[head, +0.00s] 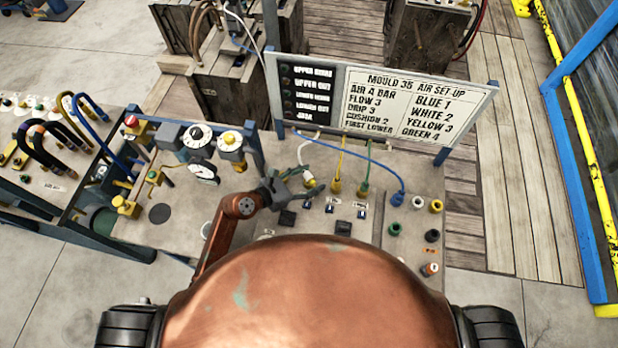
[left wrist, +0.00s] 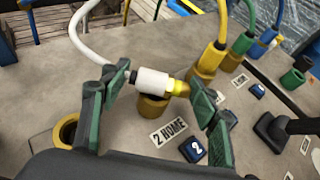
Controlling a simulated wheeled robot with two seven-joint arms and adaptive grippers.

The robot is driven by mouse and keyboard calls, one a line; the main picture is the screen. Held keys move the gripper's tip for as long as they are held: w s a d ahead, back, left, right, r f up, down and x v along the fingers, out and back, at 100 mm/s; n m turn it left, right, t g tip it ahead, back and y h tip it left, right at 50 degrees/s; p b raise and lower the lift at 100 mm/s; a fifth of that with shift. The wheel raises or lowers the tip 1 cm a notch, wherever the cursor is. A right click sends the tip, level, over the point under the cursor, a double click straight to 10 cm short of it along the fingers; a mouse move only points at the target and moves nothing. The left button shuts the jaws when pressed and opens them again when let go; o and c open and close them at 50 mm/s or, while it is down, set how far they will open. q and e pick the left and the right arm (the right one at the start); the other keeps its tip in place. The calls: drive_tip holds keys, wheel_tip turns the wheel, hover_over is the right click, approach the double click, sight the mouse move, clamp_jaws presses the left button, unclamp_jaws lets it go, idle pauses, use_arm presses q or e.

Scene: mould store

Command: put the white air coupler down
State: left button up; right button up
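The white air coupler (head: 309,181) is at the left end of a row of couplers on the bench panel. My right gripper is out of view.
Yellow (head: 336,187) and green (head: 363,187) couplers stand to the right, and a blue hose (head: 370,160) arcs over them. A set-up sign (head: 415,105) stands behind. Gauges and knobs (head: 200,140) are to the left. Several open ports are at the panel's right.

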use_arm(q)
drive_tip(key=shift+o, duration=0.7)
drive_tip(key=shift+r, duration=0.2)
drive_tip(key=shift+r+p, duration=0.5)
drive_tip(key=v, duration=1)
drive_tip(key=shift+s+a+b, duration=0.15)
drive_tip(key=shift+a+b, duration=0.2)
drive_tip(key=shift+s+a+r, duration=0.3)
drive_tip(key=shift+a+r, duration=0.05)
drive_tip(key=shift+a, duration=0.1)
